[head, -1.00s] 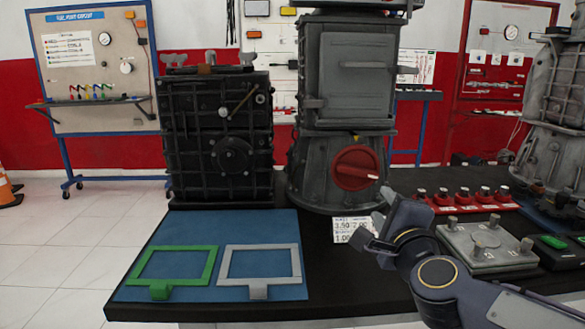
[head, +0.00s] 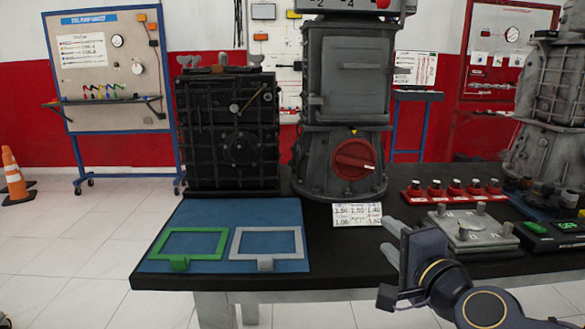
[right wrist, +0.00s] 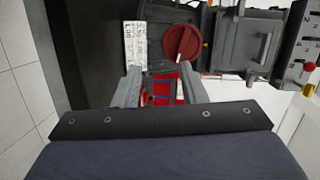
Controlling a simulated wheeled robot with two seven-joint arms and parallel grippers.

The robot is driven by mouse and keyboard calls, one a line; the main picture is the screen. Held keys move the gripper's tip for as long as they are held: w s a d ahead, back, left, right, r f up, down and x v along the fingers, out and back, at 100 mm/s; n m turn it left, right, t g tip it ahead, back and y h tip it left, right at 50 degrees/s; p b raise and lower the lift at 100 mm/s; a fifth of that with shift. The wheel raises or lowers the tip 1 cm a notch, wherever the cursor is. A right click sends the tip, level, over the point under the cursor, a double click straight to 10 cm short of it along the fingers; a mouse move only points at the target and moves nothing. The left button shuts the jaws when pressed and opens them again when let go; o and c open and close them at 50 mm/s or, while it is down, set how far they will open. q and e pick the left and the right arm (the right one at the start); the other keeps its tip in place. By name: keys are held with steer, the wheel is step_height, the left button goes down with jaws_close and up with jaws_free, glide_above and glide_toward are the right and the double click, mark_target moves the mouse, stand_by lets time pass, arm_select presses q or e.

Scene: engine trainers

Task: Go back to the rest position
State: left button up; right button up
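The round red knob (head: 353,159) is on the base of the tall grey machine (head: 345,75), clear of the gripper. The knob also shows beyond the fingers in the right wrist view (right wrist: 181,43). My left gripper is not in view.
The black table (head: 345,262) carries a black gearbox (head: 228,135), a blue mat (head: 215,215) with a green frame (head: 181,262) and grey frame (head: 265,263), a number card (head: 357,214), a row of red knobs (head: 455,190) and a grey plate (head: 465,235). An orange cone (head: 13,174) stands left.

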steer(key=s+d+f+n+g, duration=0.2)
steer(key=s+f+n+g, duration=0.35)
steer(key=s+f, duration=0.5)
steer(key=s+d+f+n+g, duration=0.2)
steer(key=s+f+n+g, duration=0.4)
steer(key=s+f, duration=0.5)
step_height(320, 180, up, 32)
steer(key=s+n+p, duration=0.1)
steer(key=p, duration=3.1)
steer(key=shift+s+a+r+t, duration=0.15)
steer(key=shift+s+t, duration=0.2)
